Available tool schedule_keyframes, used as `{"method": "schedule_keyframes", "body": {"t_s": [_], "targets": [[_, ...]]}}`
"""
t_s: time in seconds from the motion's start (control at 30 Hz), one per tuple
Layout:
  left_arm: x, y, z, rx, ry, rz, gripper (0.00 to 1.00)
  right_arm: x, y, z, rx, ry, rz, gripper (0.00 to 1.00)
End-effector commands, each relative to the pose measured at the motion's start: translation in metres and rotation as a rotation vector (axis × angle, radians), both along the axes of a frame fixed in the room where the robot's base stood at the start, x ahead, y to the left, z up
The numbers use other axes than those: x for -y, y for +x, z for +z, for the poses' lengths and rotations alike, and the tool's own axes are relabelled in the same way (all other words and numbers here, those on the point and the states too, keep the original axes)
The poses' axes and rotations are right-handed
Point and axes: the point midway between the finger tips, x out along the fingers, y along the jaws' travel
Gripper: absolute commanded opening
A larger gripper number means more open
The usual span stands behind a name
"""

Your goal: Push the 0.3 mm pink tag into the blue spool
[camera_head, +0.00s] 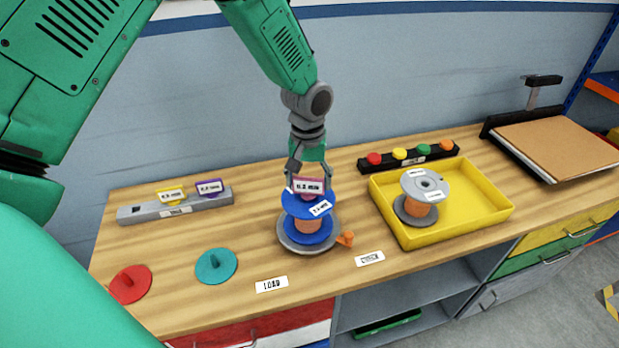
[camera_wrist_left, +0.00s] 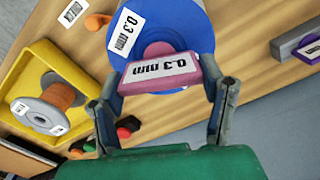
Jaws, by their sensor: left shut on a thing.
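The blue spool (camera_head: 296,229) stands upright on a round grey base (camera_head: 318,243) in the middle of the bench. A white label on its top flange reads 0.3 mm in the left wrist view (camera_wrist_left: 124,32). The pink tag (camera_wrist_left: 160,74), marked 0.3 mm, is between the fingers of my left gripper (camera_wrist_left: 162,88), which is shut on it. In the head view the pink tag (camera_head: 308,185) is over the middle of the spool's top. I cannot tell whether the tag touches the spool. My right gripper is not in view.
A yellow tray (camera_head: 470,208) with a grey-flanged copper spool (camera_head: 425,187) is at right. A grey rack (camera_head: 140,213) holds yellow and purple tags. Red (camera_head: 130,284) and teal (camera_head: 216,266) knobbed discs lie front left. An orange knob (camera_head: 345,239) is beside the base.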

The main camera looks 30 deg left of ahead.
Motion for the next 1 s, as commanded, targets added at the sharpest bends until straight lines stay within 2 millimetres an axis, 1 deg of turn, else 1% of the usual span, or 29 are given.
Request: {"method": "schedule_keyframes", "body": {"t_s": [0.2, 0.9, 0.93, 0.97, 1.0], "targets": [[-0.0011, 0.0000, -0.0087, 0.000, 0.000, 0.000, 0.42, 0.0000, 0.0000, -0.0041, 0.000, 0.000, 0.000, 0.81], [-0.0009, -0.0002, -0.0093, -0.002, 0.000, 0.000, 0.42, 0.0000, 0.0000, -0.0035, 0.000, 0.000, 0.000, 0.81], [-0.0009, -0.0003, -0.0093, -0.002, 0.000, 0.000, 0.74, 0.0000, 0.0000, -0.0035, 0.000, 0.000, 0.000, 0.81], [-0.0009, -0.0003, -0.0094, -0.002, 0.000, 0.000, 0.85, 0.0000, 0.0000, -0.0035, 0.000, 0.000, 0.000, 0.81], [-0.0009, -0.0002, -0.0093, -0.002, 0.000, 0.000, 0.88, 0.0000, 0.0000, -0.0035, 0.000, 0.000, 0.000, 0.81]]}}
